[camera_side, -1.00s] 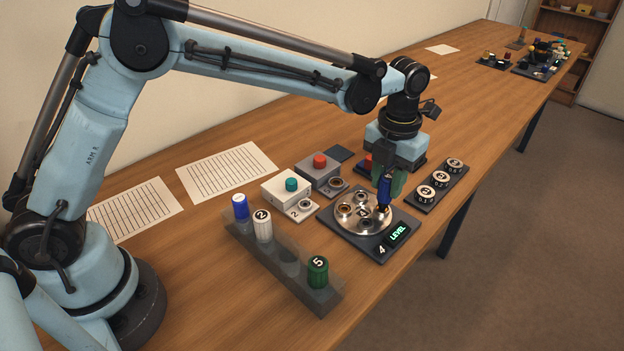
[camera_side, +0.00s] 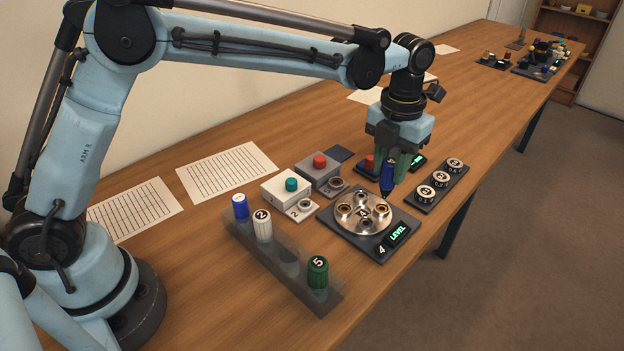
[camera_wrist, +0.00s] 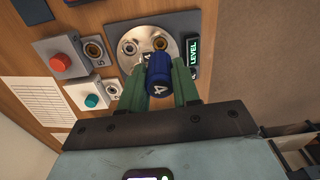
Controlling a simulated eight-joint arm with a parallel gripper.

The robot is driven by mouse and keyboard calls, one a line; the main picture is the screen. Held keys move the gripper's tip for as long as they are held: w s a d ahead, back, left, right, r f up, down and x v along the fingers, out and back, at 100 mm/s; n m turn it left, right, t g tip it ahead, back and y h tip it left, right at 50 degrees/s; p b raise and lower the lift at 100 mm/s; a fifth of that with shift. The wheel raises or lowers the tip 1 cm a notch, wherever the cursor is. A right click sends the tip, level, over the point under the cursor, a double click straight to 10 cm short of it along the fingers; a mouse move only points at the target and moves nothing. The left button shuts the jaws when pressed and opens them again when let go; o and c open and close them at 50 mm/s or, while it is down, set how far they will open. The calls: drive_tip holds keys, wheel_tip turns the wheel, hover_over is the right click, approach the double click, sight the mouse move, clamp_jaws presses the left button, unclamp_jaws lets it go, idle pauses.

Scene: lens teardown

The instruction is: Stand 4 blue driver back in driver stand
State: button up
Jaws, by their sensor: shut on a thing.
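The blue driver (camera_side: 387,178), marked 4 in the wrist view (camera_wrist: 158,72), is held upright between the green fingers of my gripper (camera_side: 390,168). Its lower tip is above the far part of the round metal lens plate (camera_side: 349,222) and looks clear of it. The driver stand (camera_side: 262,256) is a grey translucent rail at the front left. It holds a blue-and-white driver (camera_side: 240,207), a white driver marked 2 (camera_side: 262,225) and a green driver marked 5 (camera_side: 317,271). An empty hole (camera_side: 288,256) shows between the white and green ones.
A lit LEVEL display (camera_side: 398,233) sits beside the plate. Boxes with a teal button (camera_side: 291,184) and a red button (camera_side: 320,161) stand to its left. A dark rack with several white round pieces (camera_side: 441,180) is at the right. Paper sheets (camera_side: 226,171) lie at the wall side.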

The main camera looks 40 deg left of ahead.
drive_tip(key=shift+r, duration=0.6)
